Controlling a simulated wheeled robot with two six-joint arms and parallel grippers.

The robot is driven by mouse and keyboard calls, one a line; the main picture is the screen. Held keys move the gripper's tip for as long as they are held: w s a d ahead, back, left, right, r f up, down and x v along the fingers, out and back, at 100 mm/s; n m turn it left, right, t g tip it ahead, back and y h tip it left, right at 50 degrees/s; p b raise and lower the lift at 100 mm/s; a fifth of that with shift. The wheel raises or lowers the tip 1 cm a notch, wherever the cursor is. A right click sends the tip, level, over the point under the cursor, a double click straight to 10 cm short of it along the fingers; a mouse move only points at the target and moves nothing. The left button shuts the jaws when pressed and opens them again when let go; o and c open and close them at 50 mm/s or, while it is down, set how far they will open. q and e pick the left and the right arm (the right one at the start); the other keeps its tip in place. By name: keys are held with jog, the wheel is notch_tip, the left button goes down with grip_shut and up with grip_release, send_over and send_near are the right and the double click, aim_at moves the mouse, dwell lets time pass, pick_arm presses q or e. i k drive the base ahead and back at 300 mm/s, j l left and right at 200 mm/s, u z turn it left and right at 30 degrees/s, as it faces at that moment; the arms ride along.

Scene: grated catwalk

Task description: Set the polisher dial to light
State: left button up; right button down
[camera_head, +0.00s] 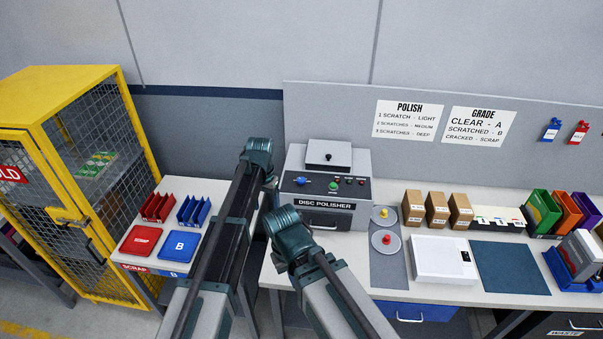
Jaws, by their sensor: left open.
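The disc polisher (327,218) is a grey box with a raised lid, standing on the white bench in the middle of the head view. Its dark sloped front panel carries a blue dial (304,182) at the left and a green button (333,186). The dial's marks are too small to read, so its setting cannot be told. My left gripper (272,189) is a small dark shape just left of the polisher, partly hidden by my left arm. It is open and apart from the dial. My right arm is folded in front of the bench; its gripper does not show.
A POLISH sign (408,120) hangs on the back panel. Right of the polisher lie a grey mat (388,275) with two discs, cardboard boxes (437,208) and a white scale (443,260). Red and blue bins (141,241) and a yellow cage (75,85) stand left.

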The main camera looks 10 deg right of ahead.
aim_at(300, 180)
jog(key=i+j+z, duration=0.25)
jog(key=i, duration=0.2)
jog(key=i+j+z, duration=0.3)
jog(key=i, duration=0.2)
jog(key=l, duration=0.1)
